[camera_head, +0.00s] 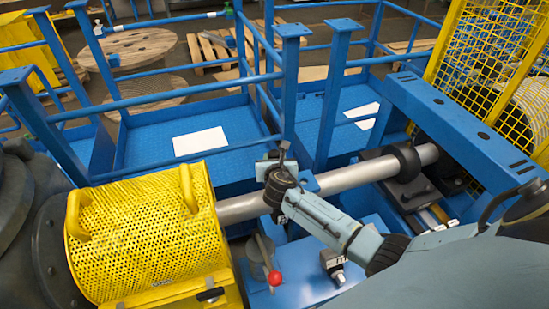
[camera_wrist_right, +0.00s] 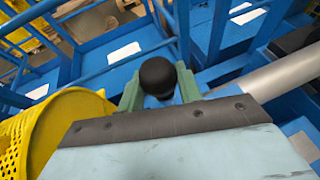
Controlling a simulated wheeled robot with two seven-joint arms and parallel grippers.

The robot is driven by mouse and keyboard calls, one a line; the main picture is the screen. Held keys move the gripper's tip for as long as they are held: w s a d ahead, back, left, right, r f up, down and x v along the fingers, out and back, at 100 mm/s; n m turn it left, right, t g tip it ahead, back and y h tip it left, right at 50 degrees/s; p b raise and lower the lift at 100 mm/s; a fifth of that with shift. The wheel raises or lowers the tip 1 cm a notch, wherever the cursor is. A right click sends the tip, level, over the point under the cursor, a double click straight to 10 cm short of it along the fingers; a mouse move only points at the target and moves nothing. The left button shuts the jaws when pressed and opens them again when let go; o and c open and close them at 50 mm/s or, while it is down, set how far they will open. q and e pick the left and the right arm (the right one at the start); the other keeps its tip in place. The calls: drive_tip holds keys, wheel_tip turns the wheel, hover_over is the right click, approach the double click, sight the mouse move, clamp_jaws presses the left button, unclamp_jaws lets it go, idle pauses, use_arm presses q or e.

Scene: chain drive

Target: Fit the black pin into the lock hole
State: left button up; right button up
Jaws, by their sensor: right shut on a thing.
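My right gripper (camera_head: 277,163) reaches in from the right, over the steel shaft beside the yellow perforated guard. In the right wrist view its two greenish fingers (camera_wrist_right: 160,90) are shut on the round black knob (camera_wrist_right: 157,74) of the black pin. In the head view only a small dark part of the pin (camera_head: 284,146) shows at the gripper's tip. The pin's shank is hidden, and I cannot tell whether it touches anything below. I cannot make out the lock hole in either view. My left gripper is not in view.
The steel shaft (camera_head: 345,177) runs from the yellow guard (camera_head: 140,240) to a black collar (camera_head: 407,160). A red-knobbed lever (camera_head: 274,278) stands below the shaft. Blue railings (camera_head: 200,96) rise behind the gripper. A blue beam (camera_head: 460,125) lies at the right.

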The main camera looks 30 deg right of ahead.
drive_tip(key=shift+f+b, duration=2.15)
drive_tip(key=shift+f, duration=0.8)
drive_tip(key=o, duration=1.1)
drive_tip(key=shift+o, duration=0.2)
drive_tip(key=shift+s, duration=0.1)
drive_tip(key=p+v, duration=0.2)
drive_tip(key=v, duration=1.1)
drive_tip(key=shift+a, duration=0.15)
